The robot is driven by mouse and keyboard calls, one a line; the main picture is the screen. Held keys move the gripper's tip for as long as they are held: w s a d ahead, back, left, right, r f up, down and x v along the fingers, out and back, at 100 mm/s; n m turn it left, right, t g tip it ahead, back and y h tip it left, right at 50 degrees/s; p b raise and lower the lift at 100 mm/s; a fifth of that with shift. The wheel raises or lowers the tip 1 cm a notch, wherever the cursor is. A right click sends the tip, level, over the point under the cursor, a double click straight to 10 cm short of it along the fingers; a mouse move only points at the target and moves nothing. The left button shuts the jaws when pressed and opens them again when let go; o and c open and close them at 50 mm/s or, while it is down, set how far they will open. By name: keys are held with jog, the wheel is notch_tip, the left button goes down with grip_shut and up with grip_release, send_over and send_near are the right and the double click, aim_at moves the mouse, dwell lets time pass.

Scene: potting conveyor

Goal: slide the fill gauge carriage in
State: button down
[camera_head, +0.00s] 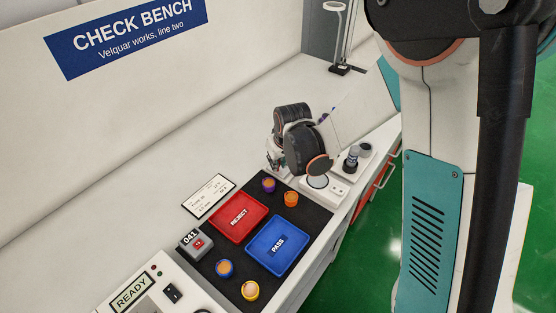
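A white device that looks like the fill gauge (339,189) sits on the bench at the right end of the black mat. It has a round dark-rimmed spot and an upright grey cylinder (352,158). I cannot tell which part is the carriage or how far in it stands. My gripper (274,166) points down at the left of this device, just beyond the mat's far end. My wrist and forearm cover part of the gripper and the device. The fingertips are small and partly hidden, so I cannot tell if they are open or touching anything.
On the black mat (222,272) lie a red REJECT tray (215,222) and a blue PASS tray (252,250), with several small cups around them. A white card (208,197), a counter (195,244) and a READY panel (178,276) are nearby. A lamp (338,69) stands behind.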

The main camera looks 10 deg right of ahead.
jog(key=w+d, duration=0.7)
dwell(0.3)
jog(key=c, duration=1.5)
grip_release()
jog(key=shift+w+d, duration=0.1)
jog(key=shift+c, duration=0.2)
